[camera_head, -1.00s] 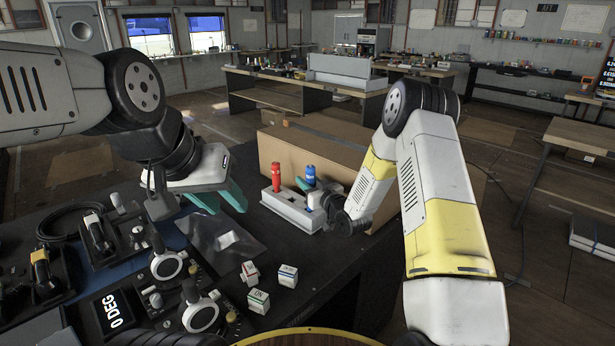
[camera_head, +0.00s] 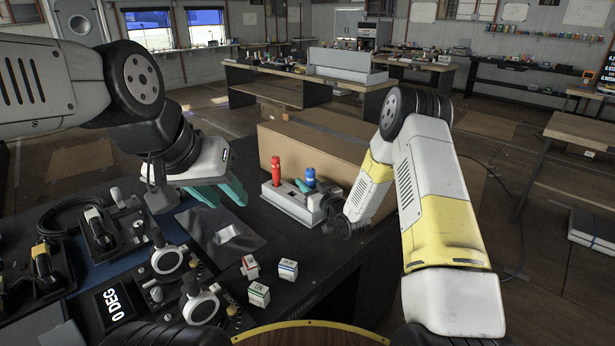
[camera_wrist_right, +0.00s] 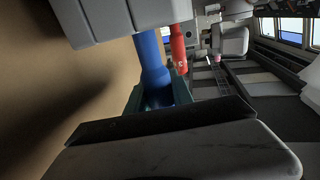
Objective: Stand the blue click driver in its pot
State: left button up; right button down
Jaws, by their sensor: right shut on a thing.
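The blue click driver (camera_head: 310,177) stands about upright at the right end of a pale grey holder (camera_head: 290,206). My right gripper (camera_head: 307,188) is shut on it, low on its blue body. In the right wrist view the blue driver (camera_wrist_right: 152,62) runs between my teal fingers (camera_wrist_right: 156,97). Its lower end is hidden, so I cannot tell how deep it sits in the holder. A red driver (camera_head: 275,174) stands upright at the holder's left end. My left gripper (camera_head: 220,193) is open and empty, left of the holder.
A cardboard box (camera_head: 315,155) stands close behind the holder. Small lettered blocks (camera_head: 259,293) lie on the dark bench in front. A dark sheet (camera_head: 222,236) lies below my left gripper. Levers and dials (camera_head: 168,260) fill the bench's left side.

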jog(key=shift+f, duration=0.55)
dwell(0.4)
jog(key=c, duration=1)
grip_release()
jog(key=shift+c, duration=0.2)
jog(key=shift+f, duration=0.1)
jog(key=v, duration=0.7)
jog(key=shift+s+d, duration=0.2)
jog(key=shift+s, duration=0.15)
